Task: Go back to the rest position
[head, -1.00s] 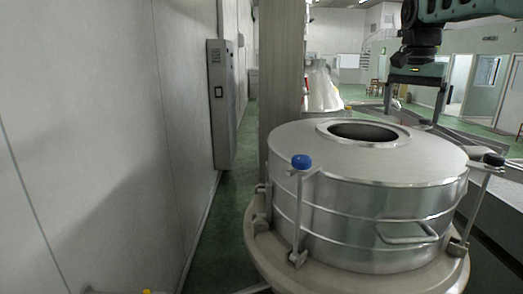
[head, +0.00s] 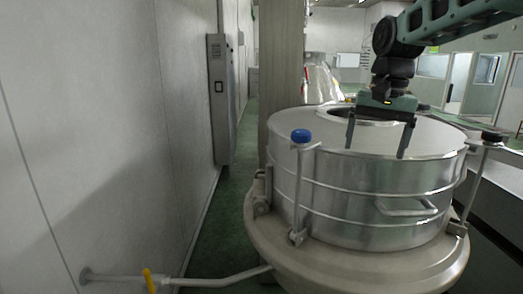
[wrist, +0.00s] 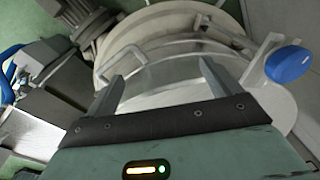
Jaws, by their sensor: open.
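My gripper (head: 376,153) hangs from my arm at the upper right of the head view, fingers down and apart. Nothing shows between the fingers. In the head view it overlaps the top of a round steel vessel (head: 350,217), near the dark opening in its lid; its height above the lid is hard to judge. In the wrist view the two fingers (wrist: 166,62) stand apart, with pale, curved, see-through or shiny surfaces beyond them. No marked rest position shows.
A blue-capped clamp (head: 302,136) and a black-capped clamp (head: 492,137) rise at the vessel's rim. A yellow valve handle (head: 150,280) is on a pipe at lower left. A wall (head: 90,130) with a grey cabinet (head: 220,100) lines the left. A narrow green floor strip lies between.

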